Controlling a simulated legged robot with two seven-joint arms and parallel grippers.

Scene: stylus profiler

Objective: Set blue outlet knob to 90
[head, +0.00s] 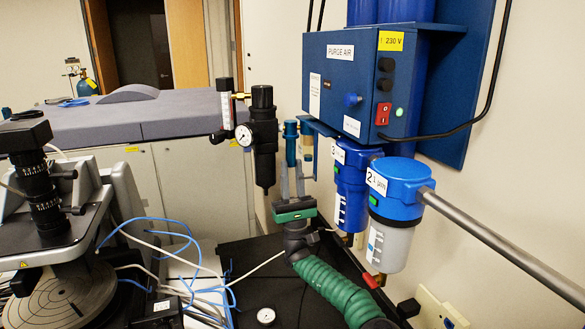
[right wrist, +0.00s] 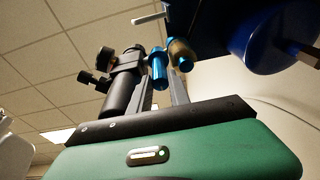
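A blue knob-like fitting (head: 291,129) with a stem below it sits just right of the black regulator; it looks like the outlet knob. In the right wrist view this blue piece (right wrist: 158,66) appears between and beyond the fingertips. My right gripper (head: 292,172) points up below the fitting, its two grey fingers apart with nothing seen between them. The right wrist view also shows the fingers (right wrist: 163,88) apart; contact with the knob cannot be told. Another blue knob (head: 353,99) is on the purge air box. No angle marking is readable. My left gripper is out of view.
The black regulator (head: 263,135) with a gauge (head: 244,135) stands close left of my fingers. Blue filter bowls (head: 396,190) and the purge air box (head: 365,80) crowd the right. The profiler (head: 60,215) and loose cables are at left.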

